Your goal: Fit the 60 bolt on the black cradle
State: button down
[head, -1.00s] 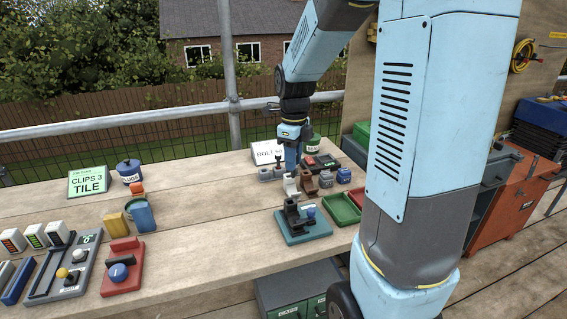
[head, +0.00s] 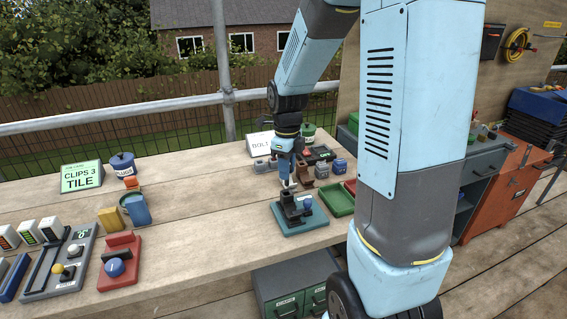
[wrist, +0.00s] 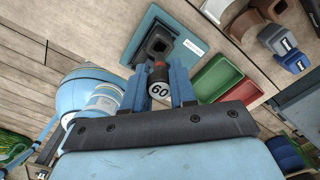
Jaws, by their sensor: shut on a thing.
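My gripper (wrist: 158,88) is shut on the 60 bolt (wrist: 159,89), whose pale end with a black "60" faces the wrist camera. A red-brown and dark part of the bolt shows beyond the label. The black cradle (wrist: 156,44) stands on a teal base plate (wrist: 135,50), just past the bolt in the wrist view. In the head view my gripper (head: 287,182) points down at the black cradle (head: 291,211) on the teal base (head: 312,222). I cannot tell whether the bolt touches the cradle.
Brown and grey holders (head: 304,170) stand behind.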

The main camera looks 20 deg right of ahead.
aim_at(287, 185)
jog(key=shift+f, duration=2.2)
jog(key=shift+f, duration=0.45)
dwell(0.6)
jog(key=c, duration=0.8)
grip_release()
jog(key=shift+r, duration=3.5)
